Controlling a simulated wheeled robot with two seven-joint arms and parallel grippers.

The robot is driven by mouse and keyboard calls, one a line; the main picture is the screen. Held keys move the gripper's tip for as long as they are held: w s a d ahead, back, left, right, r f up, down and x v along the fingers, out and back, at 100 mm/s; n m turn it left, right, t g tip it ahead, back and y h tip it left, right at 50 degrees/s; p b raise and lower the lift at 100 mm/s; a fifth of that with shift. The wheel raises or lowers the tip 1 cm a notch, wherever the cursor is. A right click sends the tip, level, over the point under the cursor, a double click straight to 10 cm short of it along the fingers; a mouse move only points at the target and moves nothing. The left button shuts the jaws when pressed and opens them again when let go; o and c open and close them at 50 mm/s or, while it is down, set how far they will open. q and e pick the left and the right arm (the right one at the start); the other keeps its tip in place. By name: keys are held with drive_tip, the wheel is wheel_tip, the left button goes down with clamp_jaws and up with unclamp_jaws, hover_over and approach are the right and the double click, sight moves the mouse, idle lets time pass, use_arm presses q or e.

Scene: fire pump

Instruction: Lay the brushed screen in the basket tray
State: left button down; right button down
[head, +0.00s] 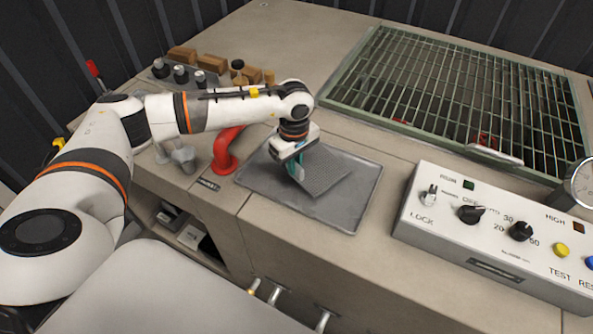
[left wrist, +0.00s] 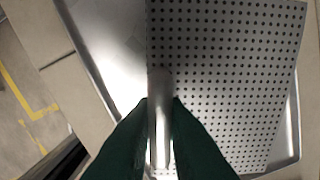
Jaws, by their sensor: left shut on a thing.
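The brushed screen (head: 326,171) is a grey sheet full of small holes. It also fills the right of the left wrist view (left wrist: 235,70). My left gripper (head: 298,168) is shut on its metal bar-like handle (left wrist: 160,110), between green fingers. The shallow grey metal tray (head: 350,208), which I take for the basket tray, lies on the bench below the screen. Its bare surface and rim show in the left wrist view (left wrist: 105,50). The screen is over the tray, turned relative to its edges. I cannot tell whether it touches the tray floor. My right gripper is not in view.
A red curved pipe (head: 224,150) stands just left of the tray. A white control box (head: 495,235) with knobs stands to the right. A green-framed grating (head: 450,95) covers an opening behind. Knobs and brown blocks (head: 213,64) are at back left.

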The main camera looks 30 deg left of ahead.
use_arm(q)
drive_tip(key=shift+f, duration=0.3)
wheel_tip(320, 180, down, 3)
drive_tip(key=shift+f+p, duration=0.1)
drive_tip(key=shift+p, duration=0.25)
drive_tip(key=shift+f, duration=0.2)
drive_tip(key=c, duration=1.5)
unclamp_jaws()
drive_tip(key=shift+o, duration=0.2)
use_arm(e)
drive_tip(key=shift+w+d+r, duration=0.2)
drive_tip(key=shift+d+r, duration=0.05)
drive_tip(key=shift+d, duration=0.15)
